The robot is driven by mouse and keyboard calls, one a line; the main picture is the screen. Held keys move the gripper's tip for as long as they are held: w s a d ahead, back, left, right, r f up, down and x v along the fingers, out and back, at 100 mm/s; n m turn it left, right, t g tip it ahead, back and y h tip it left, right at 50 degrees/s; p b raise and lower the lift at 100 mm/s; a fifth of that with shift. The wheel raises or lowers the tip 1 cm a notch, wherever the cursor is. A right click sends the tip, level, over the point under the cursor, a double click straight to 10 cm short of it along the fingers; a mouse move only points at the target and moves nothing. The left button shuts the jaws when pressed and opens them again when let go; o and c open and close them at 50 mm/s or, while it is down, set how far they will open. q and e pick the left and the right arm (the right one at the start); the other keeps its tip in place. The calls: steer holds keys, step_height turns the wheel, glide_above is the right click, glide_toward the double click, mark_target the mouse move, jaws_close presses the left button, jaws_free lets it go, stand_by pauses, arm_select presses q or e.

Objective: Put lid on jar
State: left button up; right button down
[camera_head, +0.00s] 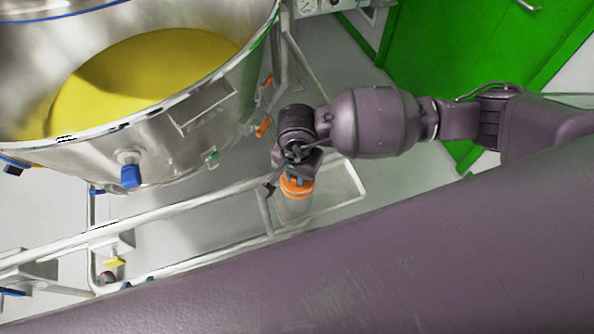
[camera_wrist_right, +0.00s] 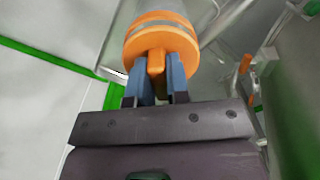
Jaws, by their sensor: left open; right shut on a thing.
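My right gripper (camera_head: 293,172) comes in from the right in the head view and points down. In the right wrist view, its blue fingers (camera_wrist_right: 160,72) are shut on the knob of the orange lid (camera_wrist_right: 135,48). The lid also shows just below the gripper in the head view (camera_head: 298,188). A greyish, see-through jar (camera_head: 292,210) is directly under the lid, and its body shows beyond the lid in the wrist view (camera_wrist_right: 178,5). A grey band and a second orange band lie between them. I cannot tell whether the lid is fully seated. My left gripper is out of view.
A large steel vessel (camera_head: 185,150) with yellow content (camera_head: 150,75) stands at upper left, with a blue-capped fitting (camera_head: 130,176) on its side. Metal rails (camera_head: 150,215) run below it and around the jar. A green door (camera_head: 450,50) is at the back right.

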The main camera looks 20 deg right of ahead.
steer(key=shift+f, duration=0.5)
steer(key=c, duration=1)
jaws_free()
steer(key=shift+r, duration=0.1)
step_height(320, 180, up, 11)
steer(key=shift+f, duration=0.15)
